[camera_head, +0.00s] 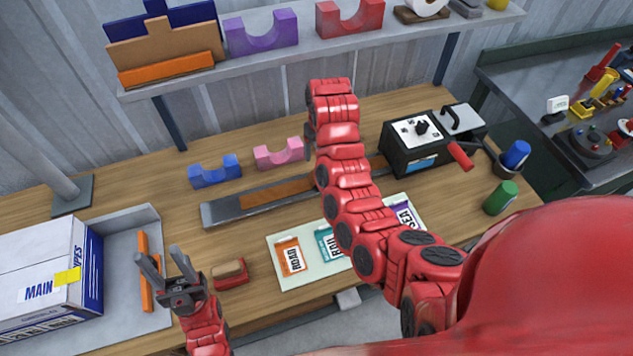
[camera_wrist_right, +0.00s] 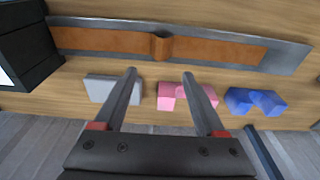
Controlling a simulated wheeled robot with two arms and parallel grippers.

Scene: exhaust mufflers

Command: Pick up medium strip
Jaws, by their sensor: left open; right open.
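Which piece is the medium strip is not marked. A brown-orange strip (camera_head: 268,193) lies along a long metal channel (camera_head: 225,211) on the bench; it also shows in the right wrist view (camera_wrist_right: 215,49), with a raised fold or roll near its middle. Another narrow orange strip (camera_head: 146,272) lies in the grey tray (camera_head: 150,221) at left. My left gripper (camera_head: 160,262) is open and empty, above the tray's right side, close to that strip. My right gripper (camera_wrist_right: 158,75) is open and empty near a grey block (camera_wrist_right: 112,90); in the head view my arm largely hides it.
Blue (camera_head: 214,172) and pink (camera_head: 279,153) cradle blocks stand behind the channel. A mat (camera_head: 292,279) with labelled pouches lies in front, beside a red-based brush (camera_head: 231,274). A black machine (camera_head: 415,143) is at right. A white box (camera_head: 45,270) fills the tray's left. A shelf (camera_head: 300,46) runs above.

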